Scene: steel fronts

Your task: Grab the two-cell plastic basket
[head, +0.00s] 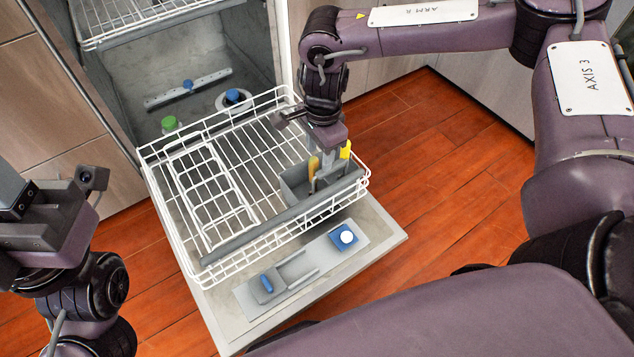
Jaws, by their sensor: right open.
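The two-cell plastic basket (296,186) is a grey open box at the right front corner of the pulled-out white wire rack (225,258). Yellow upright pieces show at its top; I cannot tell whether they are utensils in it or finger parts. My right gripper (327,158) is open, pointing down directly over the basket and hiding part of its top and back. I cannot tell whether its fingers touch the basket. My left gripper (92,182) is at the left edge, well away from the basket; its fingers do not show clearly.
The open dishwasher door (372,220) lies flat under the rack, with a detergent panel (300,268) on it. An upper rack (130,18) sits inside the machine. Wooden cabinet fronts (50,105) stand to the left. The red-brown floor (450,150) at the right is clear.

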